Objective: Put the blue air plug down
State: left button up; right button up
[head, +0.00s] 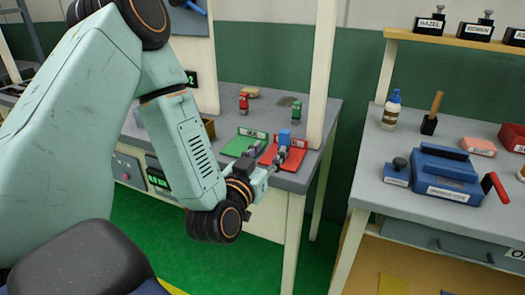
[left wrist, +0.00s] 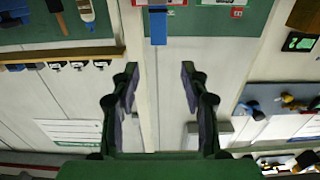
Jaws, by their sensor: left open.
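The blue air plug (head: 285,136) stands on the red tray (head: 296,158) on the left bench. It also shows at the top of the left wrist view (left wrist: 158,27), beyond the fingers. My left gripper (head: 277,159) is just in front of the plug in the head view, its fingers over the tray area. In the left wrist view the fingers (left wrist: 157,82) are spread wide with nothing between them, and the plug appears apart from them. The plug's lower part is partly hidden by the gripper in the head view. My right gripper is not in view.
A green tray (head: 238,147) lies left of the red one. A red plug (head: 243,102), a green plug (head: 296,114) and a tan block (head: 250,92) stand behind. A pale post (head: 320,75) rises beside the trays. The right bench holds a blue machine (head: 446,170) and a bottle (head: 391,111).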

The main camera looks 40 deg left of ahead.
pick_arm(q)
jog(key=s+d+f+m+g+h, duration=0.1)
jog(key=s+d+f+g, duration=0.2)
jog(key=f, duration=0.4)
jog(key=s+d+f+m+g+h, duration=0.1)
jog(key=s+d+f+g+h, duration=0.2)
jog(key=f, duration=0.4)
jog(key=s+d+f+g, duration=0.2)
jog(key=s+f+g, duration=0.15)
jog(key=f, duration=0.35)
jog(key=s+d+f+g, duration=0.1)
jog(key=s+f+g, duration=0.3)
jog(key=s, duration=0.6)
jog(key=s+d+f+g, duration=0.2)
jog(key=s+f+g, duration=0.2)
jog(key=s, duration=0.7)
jog(key=shift+f, duration=0.65)
jog(key=shift+s+d, duration=0.1)
